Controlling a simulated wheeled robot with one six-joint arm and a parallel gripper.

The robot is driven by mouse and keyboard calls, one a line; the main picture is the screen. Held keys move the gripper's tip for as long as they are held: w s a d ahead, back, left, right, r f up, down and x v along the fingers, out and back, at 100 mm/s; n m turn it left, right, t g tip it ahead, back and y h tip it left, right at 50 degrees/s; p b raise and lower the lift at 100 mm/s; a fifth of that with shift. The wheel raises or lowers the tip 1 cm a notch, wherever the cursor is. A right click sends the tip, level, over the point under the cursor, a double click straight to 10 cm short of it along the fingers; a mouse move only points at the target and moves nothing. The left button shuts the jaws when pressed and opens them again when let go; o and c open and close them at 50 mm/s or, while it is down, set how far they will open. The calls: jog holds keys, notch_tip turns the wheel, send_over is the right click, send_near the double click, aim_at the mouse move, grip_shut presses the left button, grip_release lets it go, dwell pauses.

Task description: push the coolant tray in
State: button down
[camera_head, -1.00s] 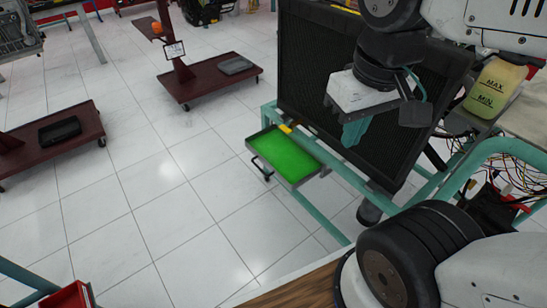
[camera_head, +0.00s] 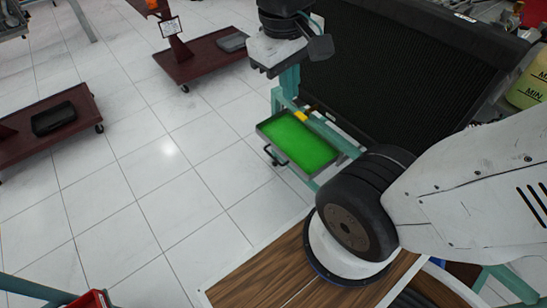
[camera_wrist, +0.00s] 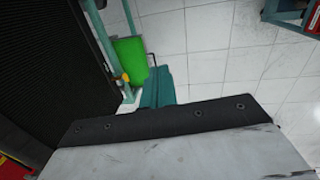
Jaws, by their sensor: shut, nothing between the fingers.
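The coolant tray (camera_head: 258,128) is a shallow grey tray with a bright green inside and a dark handle (camera_head: 276,156) on its left side. It sticks out from the teal frame below the black radiator. In the wrist view the green of the tray (camera_wrist: 130,52) shows beyond the fingers, partly hidden. My gripper (camera_head: 290,84) is shut and empty, pointing down above the tray's far end in the picture; it looks apart from the tray. Its teal fingers (camera_wrist: 157,90) show in the wrist view.
The black radiator (camera_head: 400,65) stands right of my gripper on the teal frame (camera_head: 285,98). A yellow piece (camera_head: 301,116) sits by the tray's far edge. Dark red carts (camera_head: 200,62) stand at left. The tiled floor left of the tray is clear.

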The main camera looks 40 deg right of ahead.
jog(key=w+d+f+n+g+h, duration=0.3)
jog(key=w+f+n+h, duration=0.5)
jog(key=w+f, duration=1.15)
jog(key=n+t+h, duration=0.3)
jog(key=n, duration=0.6)
send_near(287, 157)
jog(key=x, duration=0.5)
jog(key=shift+a+f, duration=0.1)
jog(key=shift+f, duration=0.2)
jog(key=shift+d+n, duration=0.3)
jog(key=shift+d, duration=0.4)
jog(key=shift+d, duration=0.15)
